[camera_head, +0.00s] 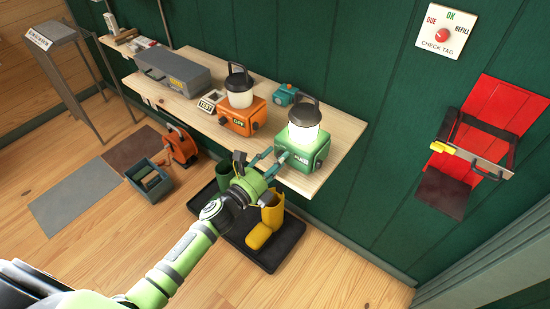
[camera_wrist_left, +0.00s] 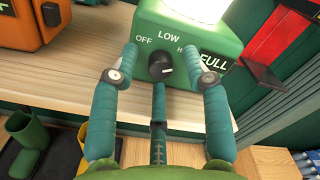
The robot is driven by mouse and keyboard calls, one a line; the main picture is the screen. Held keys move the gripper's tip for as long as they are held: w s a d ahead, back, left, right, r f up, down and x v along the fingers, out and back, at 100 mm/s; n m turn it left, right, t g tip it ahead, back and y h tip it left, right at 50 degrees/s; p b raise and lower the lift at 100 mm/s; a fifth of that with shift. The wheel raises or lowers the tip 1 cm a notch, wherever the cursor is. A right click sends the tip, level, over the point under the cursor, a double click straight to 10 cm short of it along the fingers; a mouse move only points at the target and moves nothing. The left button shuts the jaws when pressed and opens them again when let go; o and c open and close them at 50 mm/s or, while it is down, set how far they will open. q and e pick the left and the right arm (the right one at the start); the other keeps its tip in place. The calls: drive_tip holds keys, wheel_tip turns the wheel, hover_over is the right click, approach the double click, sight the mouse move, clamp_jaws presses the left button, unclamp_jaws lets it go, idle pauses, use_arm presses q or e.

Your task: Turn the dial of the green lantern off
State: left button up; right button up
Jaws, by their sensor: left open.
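The green lantern (camera_head: 305,143) stands lit at the right end of the wooden shelf; its base (camera_wrist_left: 190,35) fills the top of the left wrist view. Its black dial (camera_wrist_left: 160,66) is on the front face, below the labels OFF, LOW and a partly hidden one starting with H. A pale mark on the dial points to the right, toward the H label. My left gripper (camera_head: 266,161) is in front of the base. In the wrist view its teal fingers (camera_wrist_left: 170,58) are open, one on each side of the dial. Contact cannot be told. My right gripper is not in view.
A grey toolbox (camera_head: 172,70) is farther left. A red wall panel (camera_head: 510,105) hangs at right.

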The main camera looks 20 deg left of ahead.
use_arm(q)
clamp_jaws()
